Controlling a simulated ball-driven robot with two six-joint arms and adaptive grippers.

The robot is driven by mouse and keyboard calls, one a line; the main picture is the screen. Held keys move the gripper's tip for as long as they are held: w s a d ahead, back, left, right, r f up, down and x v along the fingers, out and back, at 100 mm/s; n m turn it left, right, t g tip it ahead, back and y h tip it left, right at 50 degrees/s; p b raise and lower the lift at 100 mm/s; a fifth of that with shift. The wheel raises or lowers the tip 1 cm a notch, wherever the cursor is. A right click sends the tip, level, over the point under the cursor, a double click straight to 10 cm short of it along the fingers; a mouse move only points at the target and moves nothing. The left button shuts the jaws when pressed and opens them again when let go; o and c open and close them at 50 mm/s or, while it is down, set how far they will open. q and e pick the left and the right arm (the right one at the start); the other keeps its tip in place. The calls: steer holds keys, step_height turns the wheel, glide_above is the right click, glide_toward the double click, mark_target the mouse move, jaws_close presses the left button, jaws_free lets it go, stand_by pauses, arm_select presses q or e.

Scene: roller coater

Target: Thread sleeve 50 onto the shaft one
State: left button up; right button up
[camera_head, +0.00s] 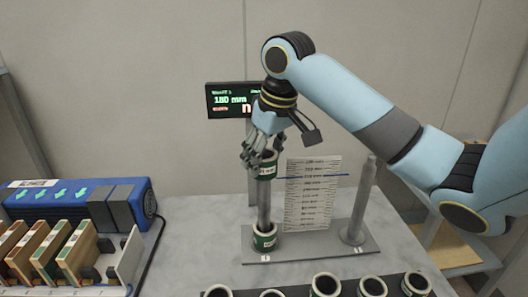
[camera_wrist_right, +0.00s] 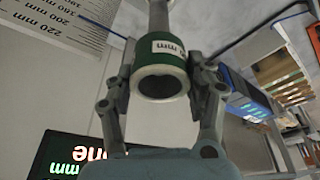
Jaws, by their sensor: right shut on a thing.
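My right gripper (camera_head: 264,160) is shut on a green sleeve (camera_head: 265,168) with pale ends, at the top of the left upright shaft (camera_head: 263,205). In the right wrist view, my gripper's fingers (camera_wrist_right: 165,85) clasp the sleeve (camera_wrist_right: 185,52) from both sides; its white label ends in "mm", the number is hard to read. The shaft (camera_wrist_right: 158,16) runs away in line behind the sleeve. I cannot tell whether the shaft's tip is inside the bore. Another green sleeve (camera_head: 264,238) sits around the foot of that shaft. My left gripper is not in view.
A second shaft (camera_head: 358,205) stands bare at the right of the base plate (camera_head: 320,246). A white scale card (camera_head: 312,195) stands between the shafts, a display (camera_head: 228,98) behind. Several sleeves (camera_head: 326,285) stand along the front. A blue machine (camera_head: 85,203) and wooden-edged boards are at left.

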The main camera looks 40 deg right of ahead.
steer(key=shift+f, duration=0.2)
steer(key=o, duration=1.3)
steer(key=o, duration=0.4)
steer(key=shift+c, duration=0.2)
steer(key=shift+r, duration=0.1)
